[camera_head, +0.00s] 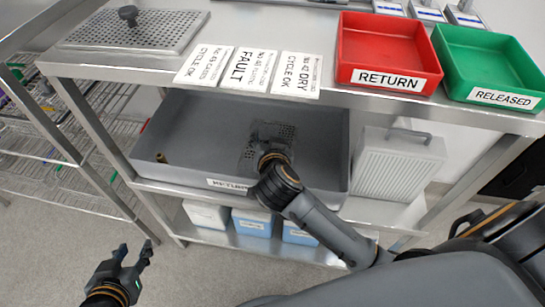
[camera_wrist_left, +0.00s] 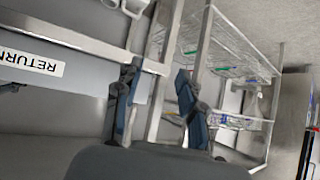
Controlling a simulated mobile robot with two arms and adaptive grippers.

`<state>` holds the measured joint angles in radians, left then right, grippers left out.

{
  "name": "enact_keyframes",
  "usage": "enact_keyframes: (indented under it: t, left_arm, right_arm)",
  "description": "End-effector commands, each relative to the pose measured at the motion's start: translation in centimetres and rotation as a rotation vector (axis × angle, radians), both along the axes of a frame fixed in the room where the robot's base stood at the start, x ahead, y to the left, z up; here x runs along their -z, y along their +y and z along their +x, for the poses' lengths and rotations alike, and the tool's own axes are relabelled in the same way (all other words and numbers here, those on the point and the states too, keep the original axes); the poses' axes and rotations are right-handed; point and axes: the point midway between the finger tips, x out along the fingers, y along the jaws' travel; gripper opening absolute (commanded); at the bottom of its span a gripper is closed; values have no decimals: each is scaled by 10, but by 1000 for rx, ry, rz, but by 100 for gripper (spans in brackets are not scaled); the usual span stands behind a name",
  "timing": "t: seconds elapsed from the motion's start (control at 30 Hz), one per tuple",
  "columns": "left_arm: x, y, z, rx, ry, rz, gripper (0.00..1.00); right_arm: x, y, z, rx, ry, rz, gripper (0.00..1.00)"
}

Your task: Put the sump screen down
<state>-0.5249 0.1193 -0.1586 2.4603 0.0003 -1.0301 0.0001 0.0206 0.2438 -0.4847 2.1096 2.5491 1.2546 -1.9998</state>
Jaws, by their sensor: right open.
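A flat grey perforated plate (camera_head: 130,42) with a black knob (camera_head: 128,14) lies on the bench top at the far left; it looks like the sump screen. My right gripper (camera_head: 270,150) reaches down into the grey basin (camera_head: 190,120) on the shelf below. It is over a dark perforated patch (camera_head: 248,150) in the basin floor, and its fingers are mostly hidden. My left gripper (camera_head: 130,255) is open and empty over the floor at lower left, clear of the bench. Its two separated fingers also show in the left wrist view (camera_wrist_left: 155,95).
A red RETURN tray (camera_head: 378,40) and a green RELEASED tray (camera_head: 485,60) stand on the bench at right. White label cards (camera_head: 248,70) lie along the front edge. A ribbed light-grey container (camera_head: 398,165) stands right of the basin. Wire racks (camera_head: 40,150) stand at left.

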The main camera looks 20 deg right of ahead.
Motion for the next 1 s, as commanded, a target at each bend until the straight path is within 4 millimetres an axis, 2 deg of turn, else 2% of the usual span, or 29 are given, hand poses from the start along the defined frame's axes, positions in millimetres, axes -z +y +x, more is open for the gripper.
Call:
enact_keyframes:
  t: [0.03,0.17,0.4,0.5,0.63,0.8,1.0]
  left_arm:
    - [0,0,0,0,-1,-2,40]
    - [15,8,-23,-11,137,27,40]
    - [37,24,-73,-32,395,82,40]
    - [41,31,-95,-41,496,102,40]
    - [39,36,-113,-47,580,119,40]
    - [34,35,-112,-47,574,117,40]
    - [33,35,-112,-47,573,117,40]
  right_arm:
    - [-3,1,-3,0,0,2,53]
    - [-11,6,-16,-1,1,1,53]
    - [-26,15,-44,-2,1,1,53]
    - [-33,19,-57,-1,2,2,53]
    - [-45,26,-79,-2,2,2,53]
    - [-53,32,-97,0,1,0,53]
    - [-55,33,-102,0,1,1,53]
